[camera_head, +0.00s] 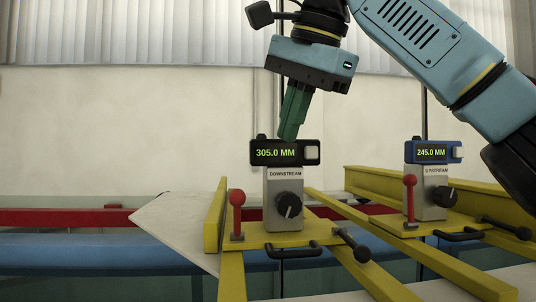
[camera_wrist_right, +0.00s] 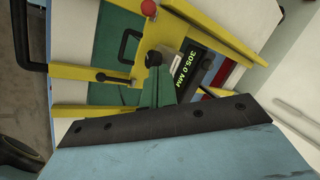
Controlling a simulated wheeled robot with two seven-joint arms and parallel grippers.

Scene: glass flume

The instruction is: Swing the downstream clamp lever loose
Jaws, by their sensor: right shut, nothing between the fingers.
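The downstream clamp lever (camera_head: 237,212) is a red-knobbed lever standing upright on the yellow carriage, left of the downstream gauge (camera_head: 283,205). Its red knob (camera_wrist_right: 148,8) shows at the top of the right wrist view. The gauge's black display (camera_head: 284,152) reads 305.0 MM. My right gripper (camera_head: 288,138) comes down from above with its green fingers shut and empty. Its tips overlap the top of the display in the head view; I cannot tell whether they touch it. The fingers (camera_wrist_right: 155,90) are beside the display in the wrist view. My left gripper is not in view.
The upstream gauge (camera_head: 427,195), reading 245.0 MM, stands to the right with its own red lever (camera_head: 409,197). Black knobs and handles stick out from the yellow carriages. A red rail (camera_head: 60,217) and blue rail (camera_head: 90,250) run behind. Open space lies left of the downstream lever.

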